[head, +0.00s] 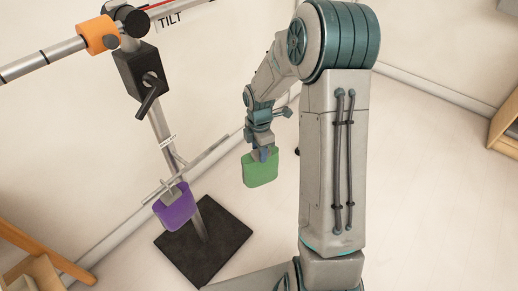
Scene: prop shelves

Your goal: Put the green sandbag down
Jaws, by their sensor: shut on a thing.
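The green sandbag (260,170) hangs upright from my gripper (262,153), near the middle of the head view. My gripper is shut on its top edge. The sandbag appears to be in the air, with pale floor behind it in the picture; its exact height is hard to tell. My arm stands to the right of it, and the fingertips are partly hidden against the bag.
A stand with a dark square base (227,243) is at the left. A purple sandbag (175,207) hangs on its thin bar (195,166). Wooden furniture (42,262) is at lower left, and a wooden shelf (507,120) at right. Floor is clear right of my arm.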

